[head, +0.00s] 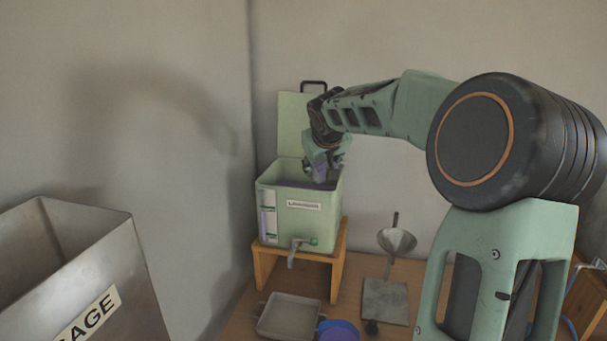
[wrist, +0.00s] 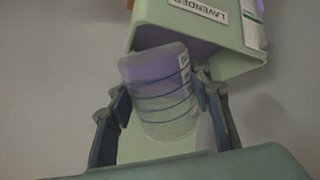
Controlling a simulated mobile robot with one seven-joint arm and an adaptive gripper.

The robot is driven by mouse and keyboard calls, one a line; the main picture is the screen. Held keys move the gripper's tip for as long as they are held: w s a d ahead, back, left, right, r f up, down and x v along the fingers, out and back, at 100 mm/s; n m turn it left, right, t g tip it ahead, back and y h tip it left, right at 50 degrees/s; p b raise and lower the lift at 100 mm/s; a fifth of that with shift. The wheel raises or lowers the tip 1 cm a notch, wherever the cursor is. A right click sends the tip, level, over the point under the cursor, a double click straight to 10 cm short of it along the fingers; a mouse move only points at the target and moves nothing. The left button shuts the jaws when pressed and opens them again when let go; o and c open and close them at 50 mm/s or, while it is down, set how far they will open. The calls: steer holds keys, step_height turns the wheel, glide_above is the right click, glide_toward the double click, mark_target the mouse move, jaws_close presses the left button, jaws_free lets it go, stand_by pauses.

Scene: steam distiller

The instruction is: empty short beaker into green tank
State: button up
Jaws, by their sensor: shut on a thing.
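The green tank (head: 303,220) stands on a wooden stand, its lid (head: 291,125) raised at the back. Its front carries a "LAVENDER" label, and purple shows inside. The tank also shows upside down at the top of the wrist view (wrist: 200,37). My gripper (head: 323,168) is above the tank's open top, shut on the short beaker (wrist: 160,95). The beaker is clear with dark blue bands and looks tilted, one end against the tank opening in the wrist view. The purple tint at that end may be liquid; I cannot tell how much is inside.
A steel bin (head: 110,270) stands at the left. On the wooden table are a grey tray (head: 289,316), a blue-purple bowl (head: 339,331) and a funnel on a stand (head: 396,241) with a grey base plate. The tank's tap (head: 297,246) points forward.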

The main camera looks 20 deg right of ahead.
steer(key=shift+a+g+p, duration=0.1)
steer(key=shift+g+p, duration=0.5)
steer(key=shift+p, duration=0.75)
steer(key=shift+p, duration=0.5)
steer(key=shift+w+g+p, duration=0.1)
steer(key=shift+g+p, duration=0.2)
steer(key=shift+p, duration=0.35)
steer(key=shift+w+f+n+g, duration=0.1)
steer(key=shift+f+n+g, duration=0.3)
steer(key=shift+f+g, duration=0.2)
steer(key=shift+g, duration=0.3)
steer(key=shift+f+g+h, duration=0.25)
steer(key=shift+g+h, duration=0.05)
steer(key=shift+g, duration=0.1)
steer(key=shift+w+a+r+n+g+p, duration=0.1)
steer(key=shift+w+r+n+g+p, duration=0.1)
steer(key=shift+w+g, duration=0.25)
steer(key=shift+w+a+r+n+g+p, duration=0.1)
steer(key=shift+w+r+g, duration=0.05)
steer(key=shift+w+g, duration=0.25)
steer(key=shift+w+r+g, duration=0.25)
steer(key=shift+w+g, duration=0.05)
steer(key=shift+g, duration=0.05)
steer(key=shift+w+d+r+g+h, duration=0.1)
steer(key=shift+d+r+g+h, duration=0.05)
steer(key=shift+g+h, duration=0.15)
